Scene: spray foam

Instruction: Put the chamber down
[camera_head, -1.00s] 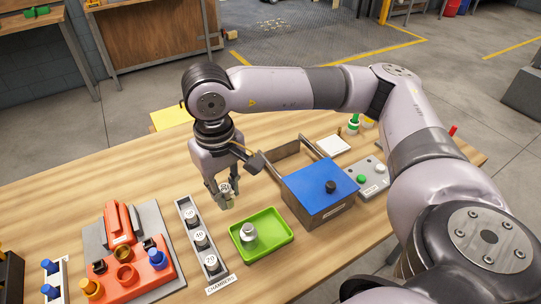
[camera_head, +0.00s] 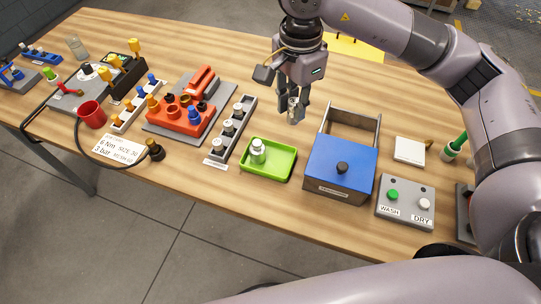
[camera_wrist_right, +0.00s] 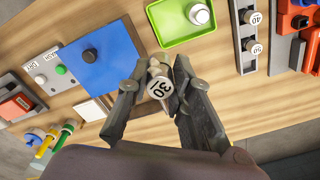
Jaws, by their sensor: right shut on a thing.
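My right gripper (camera_head: 295,112) is shut on a small metal chamber (camera_head: 293,107). The green tray (camera_head: 282,174) holds a silver, white-topped piece (camera_head: 258,150). My left gripper is not in view.
A blue-lidded box (camera_head: 340,162) with a metal frame behind it stands right of the tray. A WASH/DRY button panel (camera_head: 405,203) and a white pad (camera_head: 409,151) are further right. A red fixture (camera_head: 183,115) stands left of the rack. Bare wood lies behind the rack.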

